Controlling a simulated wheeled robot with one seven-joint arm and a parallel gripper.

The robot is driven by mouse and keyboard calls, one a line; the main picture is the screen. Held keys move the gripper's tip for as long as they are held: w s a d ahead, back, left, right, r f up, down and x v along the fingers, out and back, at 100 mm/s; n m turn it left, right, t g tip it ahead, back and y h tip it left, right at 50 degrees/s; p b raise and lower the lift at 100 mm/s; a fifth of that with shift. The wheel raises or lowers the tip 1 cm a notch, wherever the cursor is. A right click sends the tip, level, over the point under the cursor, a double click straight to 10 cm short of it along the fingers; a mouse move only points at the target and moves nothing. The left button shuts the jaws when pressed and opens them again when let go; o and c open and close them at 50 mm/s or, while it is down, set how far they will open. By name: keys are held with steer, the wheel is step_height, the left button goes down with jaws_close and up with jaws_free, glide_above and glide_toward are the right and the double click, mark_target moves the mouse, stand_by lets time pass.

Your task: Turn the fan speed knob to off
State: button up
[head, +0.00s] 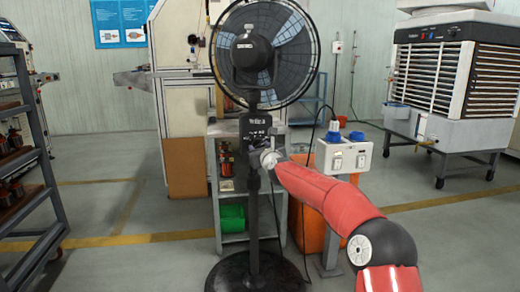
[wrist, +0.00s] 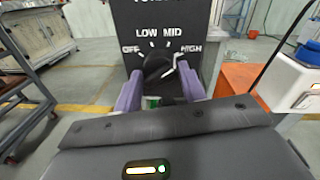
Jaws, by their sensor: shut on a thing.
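The black pedestal fan (head: 255,52) stands upright in the middle of the head view. Its dark control box (head: 256,124) is on the pole below the fan head. In the wrist view the control panel (wrist: 158,14) carries the white words OFF, LOW, MID and HIGH in an arc. The black speed knob (wrist: 157,66) sits below these words. My gripper (wrist: 160,84) has its two purple fingers on either side of the knob and is shut on it. My gripper also shows in the head view (head: 266,157), at the control box. Which word the knob points to is not clear.
A shelf unit (head: 235,236) with a green bin is behind the pole. An orange bin (head: 308,225) is behind my arm. A rack (head: 35,150) is at left.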

steer(key=n, duration=0.2)
steer(key=n+p, duration=0.1)
steer(key=n, duration=0.3)
steer(key=shift+d+r+n, duration=0.1)
steer(key=shift+r+n, duration=0.2)
steer(key=n+p, duration=0.1)
steer(key=n, duration=0.2)
steer(key=shift+r+h+p, duration=0.1)
steer(key=shift+h+p, duration=0.25)
steer(key=shift+h, duration=0.05)
steer(key=n+p, duration=0.1)
steer(key=n, duration=0.2)
steer(key=shift+r+n+h, duration=0.1)
steer(key=shift+n+h, duration=0.2)
steer(key=shift+n, duration=0.1)
steer(key=n+p, duration=0.1)
steer(key=n, duration=0.3)
steer(key=shift+h, duration=0.3)
steer(key=shift+a+n+h+p, duration=0.15)
steer(key=shift+n+p, duration=0.15)
steer(key=shift+n, duration=0.55)
steer(key=shift+a+n+h+p, duration=0.15)
steer(key=shift+n+p, duration=0.15)
steer(key=shift+n, duration=0.55)
steer(key=o, duration=0.9)
